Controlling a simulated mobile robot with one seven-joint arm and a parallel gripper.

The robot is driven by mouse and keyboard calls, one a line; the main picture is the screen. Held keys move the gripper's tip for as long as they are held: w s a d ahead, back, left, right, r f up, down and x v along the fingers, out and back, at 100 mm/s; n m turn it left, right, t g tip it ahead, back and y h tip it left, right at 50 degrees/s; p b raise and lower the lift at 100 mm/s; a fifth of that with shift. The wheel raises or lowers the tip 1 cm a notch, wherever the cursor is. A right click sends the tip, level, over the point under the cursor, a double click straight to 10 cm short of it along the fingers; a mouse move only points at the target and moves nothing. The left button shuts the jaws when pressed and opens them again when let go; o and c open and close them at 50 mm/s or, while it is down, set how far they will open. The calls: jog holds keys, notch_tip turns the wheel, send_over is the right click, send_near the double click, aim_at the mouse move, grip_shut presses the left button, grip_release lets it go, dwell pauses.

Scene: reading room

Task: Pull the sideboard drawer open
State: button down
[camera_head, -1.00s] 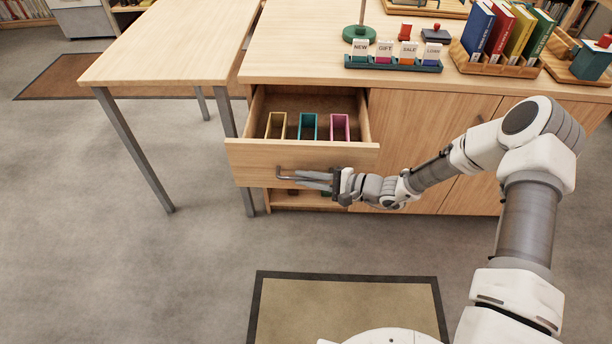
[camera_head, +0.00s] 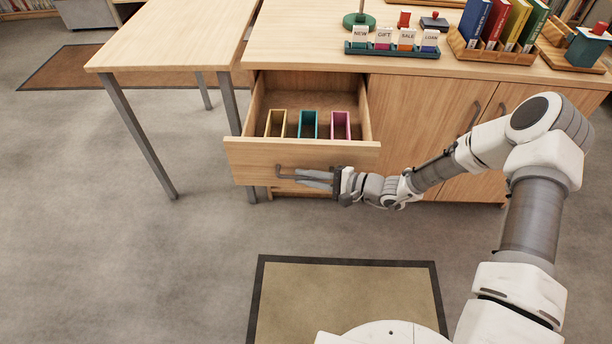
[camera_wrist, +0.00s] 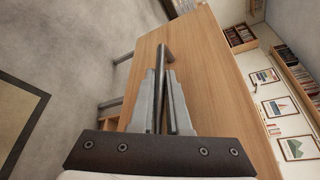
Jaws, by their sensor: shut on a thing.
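The sideboard drawer (camera_head: 250,160) stands out from the wooden sideboard (camera_head: 415,118), well open, with its inside in view. It holds a yellow holder (camera_head: 275,124), a teal holder (camera_head: 308,124) and a pink holder (camera_head: 340,125). A dark bar handle (camera_head: 281,172) is on the drawer front. My gripper (camera_head: 302,176) is shut on this handle, reaching in from the right. In the wrist view the fingers (camera_wrist: 166,85) close around the dark handle (camera_wrist: 166,55), against the wooden drawer front (camera_wrist: 215,85).
A wooden table (camera_head: 165,45) with grey metal legs stands left of the drawer. A labelled rack (camera_head: 393,48), books (camera_head: 497,25) and stamps stand on the sideboard top. A bordered mat (camera_head: 345,300) lies on the floor in front.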

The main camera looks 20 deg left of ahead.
jog(key=c, duration=0.9)
grip_release()
jog(key=p+v, duration=0.3)
jog(key=v, duration=1.4)
jog(key=shift+d+r, duration=0.2)
